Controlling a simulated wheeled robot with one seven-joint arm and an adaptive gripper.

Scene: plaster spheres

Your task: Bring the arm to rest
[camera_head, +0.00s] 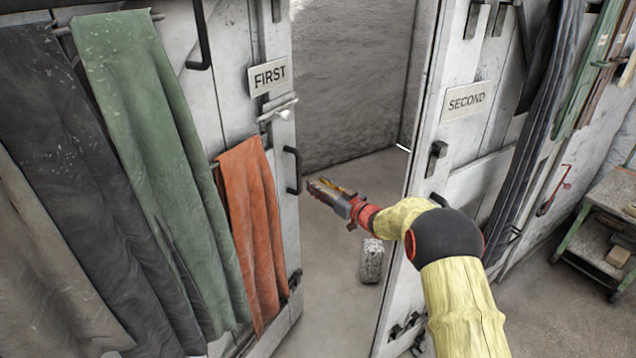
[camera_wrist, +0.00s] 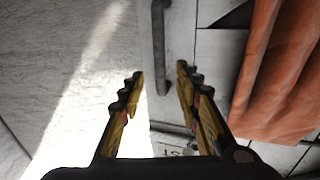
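My arm reaches in from the lower right, with yellow cloth-like sleeves and a black joint, ending in my gripper (camera_head: 318,184). My gripper is beside the dark pull handle (camera_head: 293,171) of the door marked FIRST (camera_head: 269,76), a small gap to its right. In the wrist view my gripper (camera_wrist: 160,72) has its two toothed fingers apart. The door handle (camera_wrist: 160,50) shows between and beyond the fingertips; nothing appears held. Whether a finger touches the handle cannot be told.
The door marked SECOND (camera_head: 467,98) stands right of the opening, close to my arm. A speckled block (camera_head: 371,261) is on the floor below my gripper. An orange cloth (camera_head: 250,225) and a green cloth (camera_head: 150,150) hang at left. A bench (camera_head: 606,205) stands at right.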

